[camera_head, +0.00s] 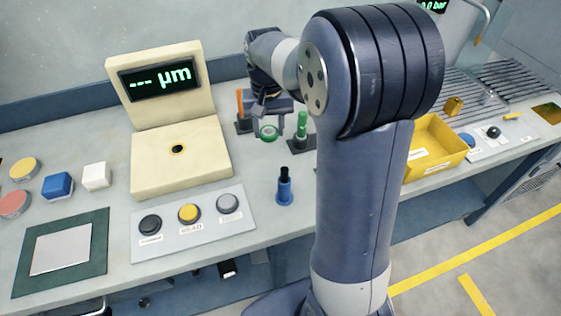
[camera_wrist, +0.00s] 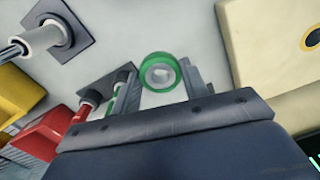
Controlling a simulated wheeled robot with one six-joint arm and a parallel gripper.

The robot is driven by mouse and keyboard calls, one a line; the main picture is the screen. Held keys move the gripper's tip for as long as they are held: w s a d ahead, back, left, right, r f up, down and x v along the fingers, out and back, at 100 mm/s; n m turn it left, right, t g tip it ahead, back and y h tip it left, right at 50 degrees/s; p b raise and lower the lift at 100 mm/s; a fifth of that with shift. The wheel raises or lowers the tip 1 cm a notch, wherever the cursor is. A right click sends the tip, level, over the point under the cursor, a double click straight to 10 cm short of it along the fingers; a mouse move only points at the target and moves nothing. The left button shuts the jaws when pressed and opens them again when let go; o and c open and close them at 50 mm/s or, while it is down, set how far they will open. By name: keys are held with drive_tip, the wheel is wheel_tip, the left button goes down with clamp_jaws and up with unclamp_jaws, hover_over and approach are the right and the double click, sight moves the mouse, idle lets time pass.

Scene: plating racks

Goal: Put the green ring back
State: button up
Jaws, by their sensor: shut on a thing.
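A green post (camera_head: 302,124) stands on a dark square base just right of my gripper in the head view. An orange post (camera_head: 240,103) on a similar base stands to the left. My arm hides some of the bench behind and to the right.
A beige gauge (camera_head: 180,160) with a lit display reading "--- µm" stands to the left. A panel with three buttons (camera_head: 189,213) and a blue part with a black top (camera_head: 284,187) lie nearer. A yellow bin (camera_head: 437,145) is at right.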

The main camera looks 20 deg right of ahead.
sight(269, 162)
wheel_tip(269, 162, down, 10)
drive_tip(key=shift+w+a, duration=0.1)
idle(0.4)
drive_tip(key=shift+f, duration=0.15)
drive_tip(key=o, duration=0.9)
wheel_tip(269, 162, up, 12)
drive_tip(key=shift+r, duration=0.2)
